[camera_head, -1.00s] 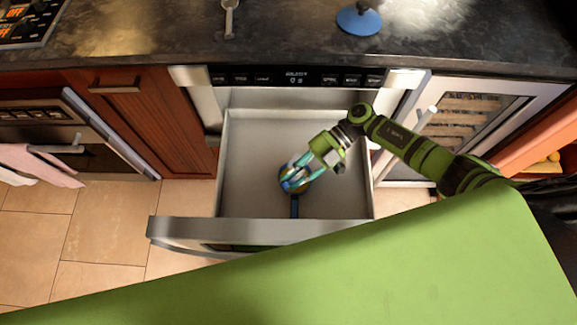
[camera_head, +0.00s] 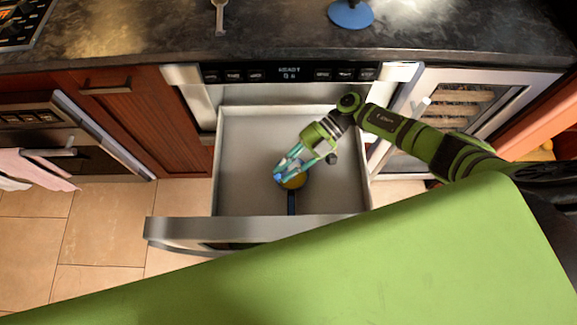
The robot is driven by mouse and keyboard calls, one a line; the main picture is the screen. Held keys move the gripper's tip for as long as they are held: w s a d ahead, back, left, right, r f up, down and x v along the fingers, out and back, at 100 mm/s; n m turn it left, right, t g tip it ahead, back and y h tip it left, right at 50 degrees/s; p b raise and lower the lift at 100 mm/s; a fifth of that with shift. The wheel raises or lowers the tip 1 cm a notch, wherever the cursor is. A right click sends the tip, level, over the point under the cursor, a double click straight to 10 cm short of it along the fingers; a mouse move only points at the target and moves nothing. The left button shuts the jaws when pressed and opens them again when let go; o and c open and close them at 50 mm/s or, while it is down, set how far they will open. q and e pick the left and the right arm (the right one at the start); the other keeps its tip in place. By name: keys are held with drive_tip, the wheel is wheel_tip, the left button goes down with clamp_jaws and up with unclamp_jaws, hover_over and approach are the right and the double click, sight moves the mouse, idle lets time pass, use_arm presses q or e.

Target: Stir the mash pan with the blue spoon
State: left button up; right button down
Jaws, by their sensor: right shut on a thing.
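The mash pan (camera_head: 293,184) is a small pan with yellow contents and a dark blue handle that points to the drawer front. It sits on the floor of the open microwave drawer (camera_head: 245,150). My right gripper (camera_head: 285,171) reaches down into the drawer from the right, over the pan. It is shut on the blue spoon (camera_head: 279,178), of which only a small blue part shows at the fingertips. The fingers hide part of the pan, and I cannot tell how deep the spoon is in it. My left gripper is not in view.
A dark counter (camera_head: 130,35) runs behind, with a grey utensil (camera_head: 220,14) and a blue round object (camera_head: 350,14) on it. The drawer front (camera_head: 200,232) and side walls surround the pan. The drawer floor left of the pan is clear.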

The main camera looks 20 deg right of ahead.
idle(0.3)
wheel_tip(320, 180, up, 9)
drive_tip(key=p, duration=0.8)
drive_tip(key=shift+p, duration=0.35)
